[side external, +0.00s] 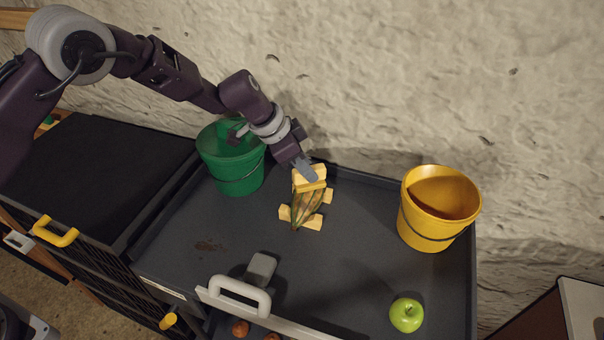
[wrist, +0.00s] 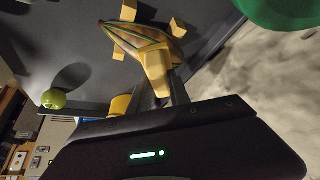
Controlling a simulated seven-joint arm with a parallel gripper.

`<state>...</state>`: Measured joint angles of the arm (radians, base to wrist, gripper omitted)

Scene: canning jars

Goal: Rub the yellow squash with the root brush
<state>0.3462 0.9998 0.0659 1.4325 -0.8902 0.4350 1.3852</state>
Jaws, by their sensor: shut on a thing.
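The yellow squash (side external: 308,206), with green stripes, lies on the dark tray among several small yellow blocks. It also shows in the wrist view (wrist: 124,36), beyond the fingertips. My gripper (side external: 306,170) is shut on a pale yellow, blocky thing, which I take to be the root brush (side external: 311,183). The brush is at the far end of the squash and overlaps it in both views; I cannot tell whether they touch. In the wrist view the brush (wrist: 157,66) sits between the fingers. Its bristles cannot be made out.
A green bucket (side external: 232,170) stands left of the squash and a yellow bucket (side external: 425,225) to the right. A green apple (side external: 406,315) is at the front right. A grey block (side external: 261,270) stands near the white handle (side external: 238,294). The tray (side external: 350,250) is clear mid-right.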

